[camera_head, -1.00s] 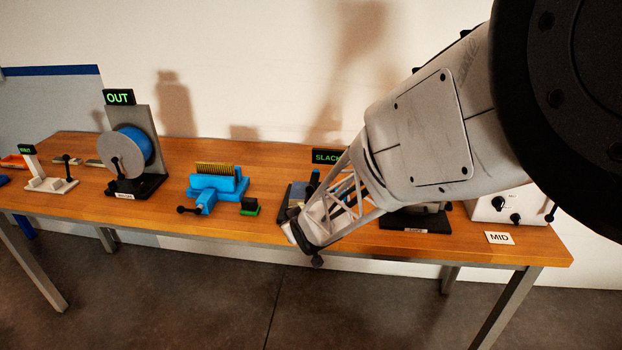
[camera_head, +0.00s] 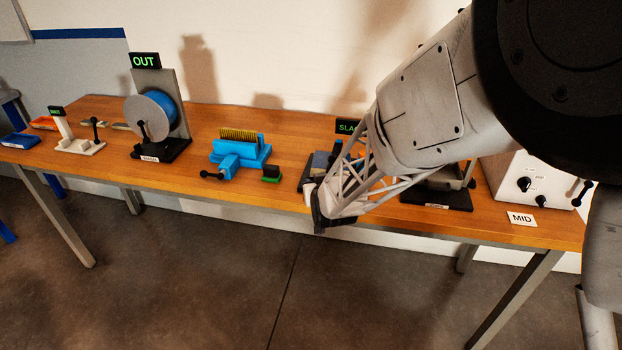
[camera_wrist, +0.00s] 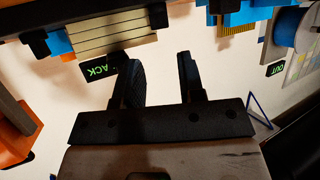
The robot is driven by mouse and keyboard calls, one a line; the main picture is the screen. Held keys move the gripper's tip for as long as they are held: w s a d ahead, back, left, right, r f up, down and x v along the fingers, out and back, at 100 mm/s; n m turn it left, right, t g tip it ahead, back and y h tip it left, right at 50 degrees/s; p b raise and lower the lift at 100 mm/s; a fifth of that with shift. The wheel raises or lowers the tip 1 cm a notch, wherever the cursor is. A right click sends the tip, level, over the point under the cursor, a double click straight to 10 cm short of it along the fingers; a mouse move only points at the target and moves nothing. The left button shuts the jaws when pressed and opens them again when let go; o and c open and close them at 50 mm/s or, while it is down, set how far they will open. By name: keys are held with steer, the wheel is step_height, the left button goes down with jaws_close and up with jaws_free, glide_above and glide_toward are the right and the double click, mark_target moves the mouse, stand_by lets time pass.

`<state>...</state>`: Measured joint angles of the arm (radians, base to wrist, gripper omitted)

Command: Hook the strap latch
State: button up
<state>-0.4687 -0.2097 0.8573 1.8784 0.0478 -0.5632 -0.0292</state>
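The station with the green SLACK sign (camera_head: 347,127) stands on the bench, largely hidden behind my arm in the head view. It is probably the strap latch; I cannot make out a hook or strap end. In the wrist view its sign (camera_wrist: 125,70) shows beside a striped tan plate (camera_wrist: 112,35), a blue block (camera_wrist: 60,42) and dark knobs. My gripper (camera_head: 318,212) is at the bench's front edge, in front of this station. In the wrist view my gripper (camera_wrist: 156,60) has its two black fingers apart, with nothing visible between them.
Left of the station are a small green-black block (camera_head: 271,174), a blue brush-topped fixture (camera_head: 240,152) and a blue spool under the OUT sign (camera_head: 144,60). A white box (camera_head: 530,182) and MID label (camera_head: 521,218) are right. The wooden bench (camera_head: 110,168) has bare front strips.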

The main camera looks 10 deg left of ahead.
mark_target(310, 176)
steer(key=shift+x, duration=3.7)
steer(key=c, duration=0.6)
steer(key=shift+c, duration=0.2)
steer(key=shift+a+m+t+h, duration=0.15)
steer(key=shift+m+t+h, duration=0.15)
steer(key=shift+m+h, duration=0.8)
steer(key=shift+a+m+t+h, duration=0.2)
steer(key=shift+m+t+h, duration=0.1)
steer(key=shift+m+h, duration=1.1)
steer(key=shift+h, duration=0.4)
